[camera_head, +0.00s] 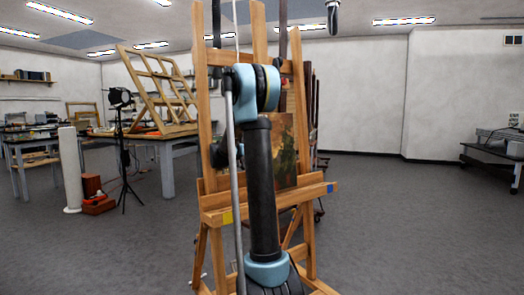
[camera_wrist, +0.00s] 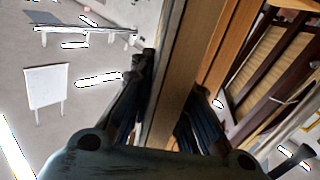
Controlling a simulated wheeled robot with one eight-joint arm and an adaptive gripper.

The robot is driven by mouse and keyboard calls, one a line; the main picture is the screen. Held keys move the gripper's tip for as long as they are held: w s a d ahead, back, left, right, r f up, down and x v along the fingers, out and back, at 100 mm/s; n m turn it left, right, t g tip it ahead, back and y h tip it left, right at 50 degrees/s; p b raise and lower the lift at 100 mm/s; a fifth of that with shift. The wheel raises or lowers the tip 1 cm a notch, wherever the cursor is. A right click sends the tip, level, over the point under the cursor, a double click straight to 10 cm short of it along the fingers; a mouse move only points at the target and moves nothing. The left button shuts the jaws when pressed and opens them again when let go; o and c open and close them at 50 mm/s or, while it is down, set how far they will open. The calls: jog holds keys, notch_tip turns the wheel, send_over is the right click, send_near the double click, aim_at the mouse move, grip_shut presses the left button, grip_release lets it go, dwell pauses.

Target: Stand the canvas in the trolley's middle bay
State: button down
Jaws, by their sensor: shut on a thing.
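The canvas (camera_head: 284,150), a dark painting with green and brown tones, stands upright on the ledge of a wooden easel (camera_head: 325,190). My arm covers its left part in the head view. In the wrist view my gripper (camera_wrist: 168,92) has its dark fingers on either side of a long brownish edge (camera_wrist: 172,60), which looks like the canvas's edge; the gripper is shut on it. In the head view the gripper is mostly hidden behind my arm. The trolley, seemingly the dark reddish frame (camera_head: 318,100) behind the easel, is largely hidden; its bays cannot be told apart.
Orange wooden easel bars (camera_wrist: 232,45) run close beside the gripper. A tripod lamp (camera_head: 121,98), a white cylinder (camera_head: 69,170), red boxes (camera_head: 95,195) and a worktable (camera_head: 168,165) stand at left. A dark bench (camera_head: 495,160) stands at far right. The floor at right is clear.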

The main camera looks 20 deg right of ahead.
jog(key=w+f+v, duration=0.1)
jog(key=v, duration=0.9)
jog(key=w+f+v, duration=0.1)
jog(key=v, duration=0.9)
jog(key=shift+a+f, duration=0.3)
jog(key=shift+f, duration=0.05)
dwell(1.6)
jog(key=shift+w, duration=0.1)
jog(key=c, duration=1.4)
grip_release()
jog(key=shift+c, duration=0.2)
